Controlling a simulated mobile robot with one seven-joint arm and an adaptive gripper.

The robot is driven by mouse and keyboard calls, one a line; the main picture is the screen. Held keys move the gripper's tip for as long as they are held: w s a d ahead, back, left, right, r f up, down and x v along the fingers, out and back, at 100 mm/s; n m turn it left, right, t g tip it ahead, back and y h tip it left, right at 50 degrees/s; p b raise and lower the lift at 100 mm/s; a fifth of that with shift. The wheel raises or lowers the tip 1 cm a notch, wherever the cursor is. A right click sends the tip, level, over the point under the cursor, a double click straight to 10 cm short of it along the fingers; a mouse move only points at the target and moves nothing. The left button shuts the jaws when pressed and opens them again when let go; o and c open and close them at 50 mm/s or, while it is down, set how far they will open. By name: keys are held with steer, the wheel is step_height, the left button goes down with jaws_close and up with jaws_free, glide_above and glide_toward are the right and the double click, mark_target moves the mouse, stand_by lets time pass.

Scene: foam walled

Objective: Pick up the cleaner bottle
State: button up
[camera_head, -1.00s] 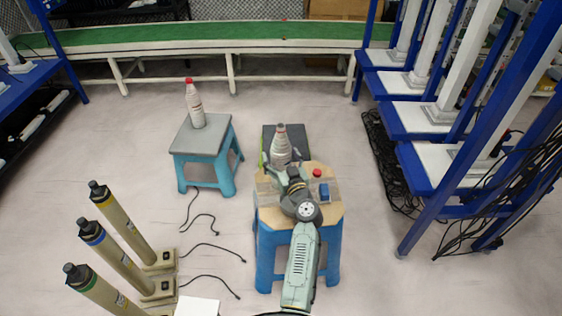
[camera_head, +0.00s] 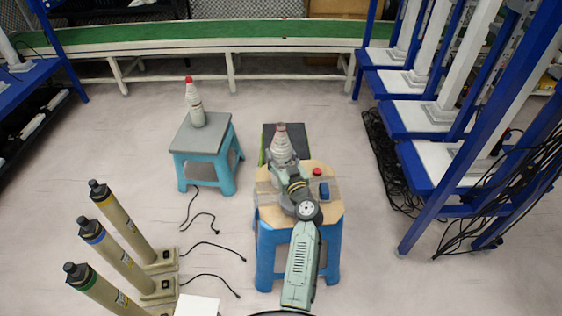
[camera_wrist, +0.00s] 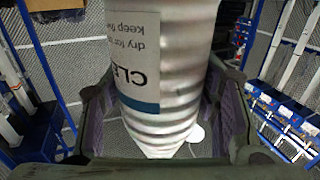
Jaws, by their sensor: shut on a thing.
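The cleaner bottle (camera_head: 281,147) is white and ribbed with a reddish cap, and stands about upright over the wood-topped blue stool (camera_head: 328,212). In the wrist view the bottle (camera_wrist: 165,85) fills the middle, and its label with part of the word "CLE" shows upside down. My gripper (camera_head: 284,170) is shut on the bottle's body, with one finger on each side. The bottle's base is hidden behind my gripper, so I cannot tell whether it touches the stool.
A red-topped item (camera_head: 317,172) and a blue block (camera_head: 324,191) are on the same stool, right of my gripper. A similar bottle (camera_head: 194,105) stands on the grey-topped stool (camera_head: 190,143) at left. Tan posts (camera_head: 122,228) stand front left; a blue rack (camera_head: 425,205) is at right.

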mark_target(284, 153)
steer(key=shift+r, duration=0.15)
steer(key=shift+r, duration=1.75)
steer(key=s+a+b, duration=0.1)
steer(key=s+a, duration=0.1)
steer(key=s, duration=0.5)
steer(key=s+a+r+b, duration=0.1)
steer(key=s+a, duration=0.2)
steer(key=s, duration=0.5)
steer(key=shift+a, duration=0.15)
steer(key=shift+r, duration=0.15)
